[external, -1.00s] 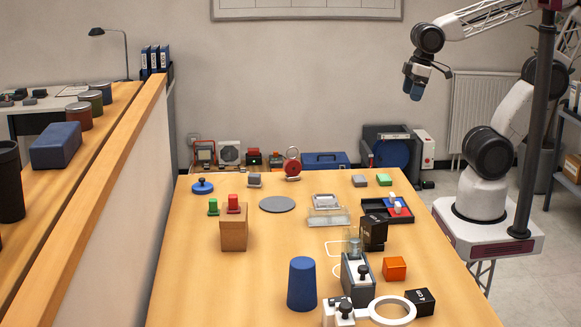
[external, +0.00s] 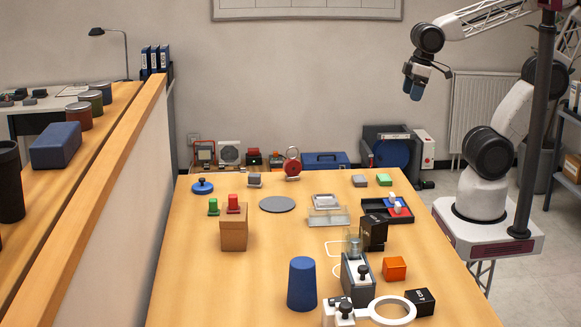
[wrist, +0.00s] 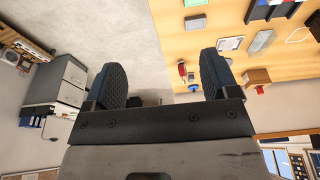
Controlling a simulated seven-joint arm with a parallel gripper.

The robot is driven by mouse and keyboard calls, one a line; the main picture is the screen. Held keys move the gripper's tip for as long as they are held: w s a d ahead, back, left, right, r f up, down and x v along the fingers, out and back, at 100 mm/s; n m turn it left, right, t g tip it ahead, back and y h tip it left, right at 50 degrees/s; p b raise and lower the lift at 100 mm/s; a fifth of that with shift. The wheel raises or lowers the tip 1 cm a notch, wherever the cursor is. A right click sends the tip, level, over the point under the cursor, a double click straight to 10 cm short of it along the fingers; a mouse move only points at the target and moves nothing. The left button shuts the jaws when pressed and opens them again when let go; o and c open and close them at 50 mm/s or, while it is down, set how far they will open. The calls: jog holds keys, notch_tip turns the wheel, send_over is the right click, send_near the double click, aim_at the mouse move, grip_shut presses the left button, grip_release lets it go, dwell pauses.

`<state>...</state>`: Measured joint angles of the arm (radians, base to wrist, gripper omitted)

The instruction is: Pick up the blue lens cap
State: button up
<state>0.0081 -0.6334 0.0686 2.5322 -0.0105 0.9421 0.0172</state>
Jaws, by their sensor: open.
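The blue lens cap appears to be the flat blue disc with a dark knob (external: 202,188) at the far left corner of the table. A small blue shape between the fingers in the wrist view (wrist: 194,88) looks like the same disc. My gripper (external: 413,92) is raised high at the back right, well away from the disc. In the wrist view my gripper (wrist: 163,75) has its two dark blue fingers wide apart, with nothing held between them.
A grey disc (external: 277,204), a clear tray (external: 329,217) and a blue cylinder (external: 302,284) are on the table (external: 200,290). A wood-topped partition (external: 110,150) runs along the left.

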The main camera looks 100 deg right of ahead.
jog(key=o, duration=0.3)
jog(key=shift+o, duration=0.2)
jog(key=shift+w, duration=0.1)
jog(key=w+f+n+h, duration=0.2)
jog(key=w+n+h, duration=0.75)
jog(key=w, duration=2.25)
jog(key=n+t, duration=0.6)
jog(key=n, duration=1.1)
send_near(202, 184)
jog(key=shift+w+d+f+m+h, duration=0.2)
jog(key=shift+w+d+h, duration=0.25)
jog(key=shift+w+d, duration=0.35)
